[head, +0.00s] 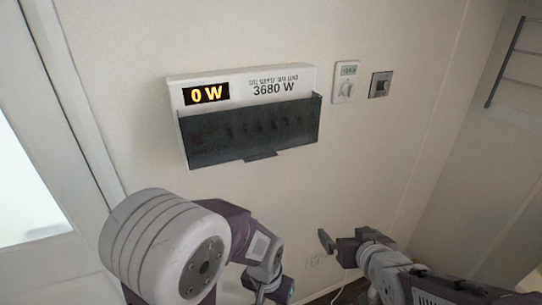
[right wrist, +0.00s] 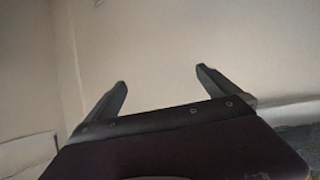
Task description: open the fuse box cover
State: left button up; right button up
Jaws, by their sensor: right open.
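The fuse box (head: 240,78) is a white panel on the wall in the head view, with a yellow "0 W" display and "3680 W" printed on it. Its dark, see-through cover (head: 250,132) is down over the lower part, with faint switch shapes behind it. A small tab (head: 261,156) sticks out at the cover's bottom edge. My right gripper (head: 344,242) is open and empty, below and to the right of the cover, clear of it. Its two spread fingers also show in the right wrist view (right wrist: 160,77), with bare wall beyond.
A white thermostat (head: 346,82) and a dark switch (head: 380,84) are on the wall right of the box. A wall rack (head: 505,62) is at far right. A window frame (head: 62,110) stands at left. The wall below the cover is mostly bare.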

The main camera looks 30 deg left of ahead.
jog(key=s+a+r+n+t+y, duration=0.1)
jog(key=s+a+r+n+y, duration=0.2)
jog(key=a+r, duration=0.5)
jog(key=s+a+r+n+t+y, duration=0.1)
jog(key=s+a+r+y, duration=0.35)
jog(key=a+r, duration=0.3)
pick_arm(q)
jog(key=r+p, duration=0.1)
jog(key=s+r+p, duration=0.1)
jog(key=r+p, duration=0.1)
jog(key=shift+a+r, duration=0.2)
pick_arm(e)
jog(key=x, duration=1)
jog(key=shift+w+d+f, duration=0.2)
jog(key=shift+w+f, duration=0.1)
jog(key=shift+f, duration=0.1)
